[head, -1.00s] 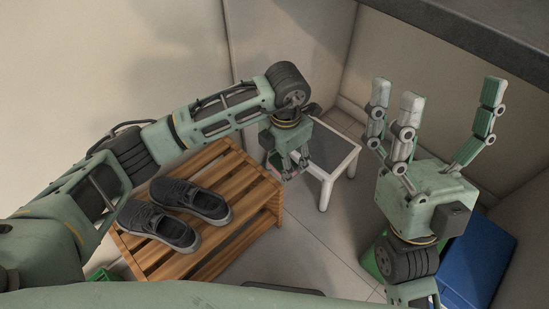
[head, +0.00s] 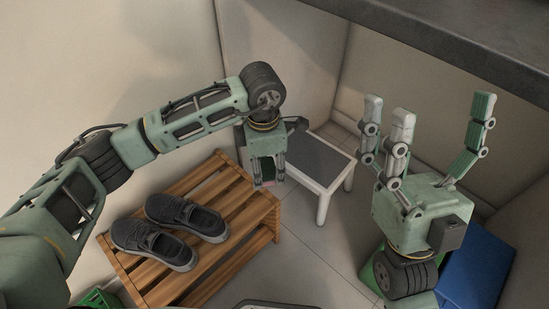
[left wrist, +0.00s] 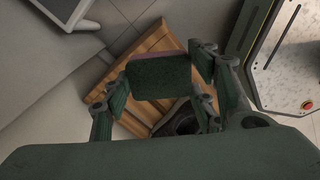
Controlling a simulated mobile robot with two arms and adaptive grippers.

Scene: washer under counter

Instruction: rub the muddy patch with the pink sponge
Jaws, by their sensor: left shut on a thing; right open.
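My left gripper (head: 268,180) points down over the right end of the wooden slatted rack (head: 235,205). It is shut on the sponge (head: 266,184), of which only a small pinkish bit shows below the fingers in the head view. In the left wrist view the sponge (left wrist: 160,78) shows a dark green face and a thin pink edge between the fingers, with the rack (left wrist: 160,42) beneath. I cannot tell whether it touches the rack. My right gripper (head: 425,130) is open and empty, fingers up, at the right. I cannot make out the muddy patch in either view.
Dark grey shoes (head: 165,232) stand on the rack's left part. A white stool with a grey top (head: 315,160) stands behind and right of my left gripper. A blue box (head: 478,270) is at the lower right. A dark counter (head: 450,40) overhangs the upper right.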

